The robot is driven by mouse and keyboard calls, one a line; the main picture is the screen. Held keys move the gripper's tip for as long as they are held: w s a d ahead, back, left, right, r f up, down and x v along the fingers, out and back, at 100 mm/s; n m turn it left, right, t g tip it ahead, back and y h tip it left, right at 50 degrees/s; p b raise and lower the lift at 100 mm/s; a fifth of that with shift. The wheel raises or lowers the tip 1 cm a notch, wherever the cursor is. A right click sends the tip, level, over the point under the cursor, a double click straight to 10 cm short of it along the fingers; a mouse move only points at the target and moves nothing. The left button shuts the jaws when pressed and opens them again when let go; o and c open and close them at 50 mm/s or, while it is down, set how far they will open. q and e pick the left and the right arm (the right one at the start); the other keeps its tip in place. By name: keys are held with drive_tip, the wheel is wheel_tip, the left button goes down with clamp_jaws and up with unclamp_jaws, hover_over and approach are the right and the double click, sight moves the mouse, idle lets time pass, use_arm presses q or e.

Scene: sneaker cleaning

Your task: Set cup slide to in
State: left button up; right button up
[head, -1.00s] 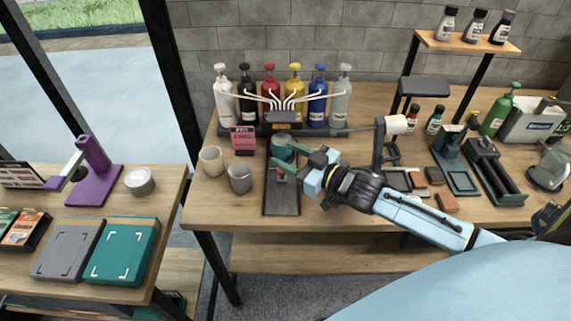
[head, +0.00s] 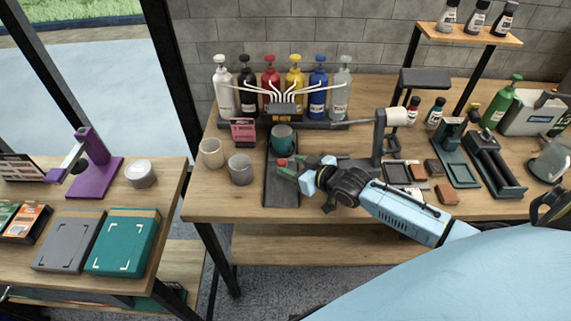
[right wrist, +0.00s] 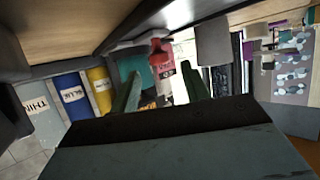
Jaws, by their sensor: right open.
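The cup slide is a dark track (head: 280,192) running front to back on the table. A teal cup (head: 283,139) stands at its far end, just in front of the dispenser (head: 281,110). A red knob (head: 282,162) sits on the slide in front of the cup. My right gripper (head: 290,166) is open, low over the slide's right side close to the knob. In the right wrist view its two green fingers (right wrist: 161,88) stand apart, with red and pink shapes beyond the gap and the teal cup (right wrist: 132,66) beside them. Contact with the knob cannot be told. My left gripper is not in view.
Several colored pump bottles (head: 295,80) line the back. A post with a white roll (head: 396,117) and small trays (head: 397,172) are to the right. The table's front strip is clear.

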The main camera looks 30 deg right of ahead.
sight(283, 162)
drive_tip(key=shift+x, duration=1.9)
clamp_jaws()
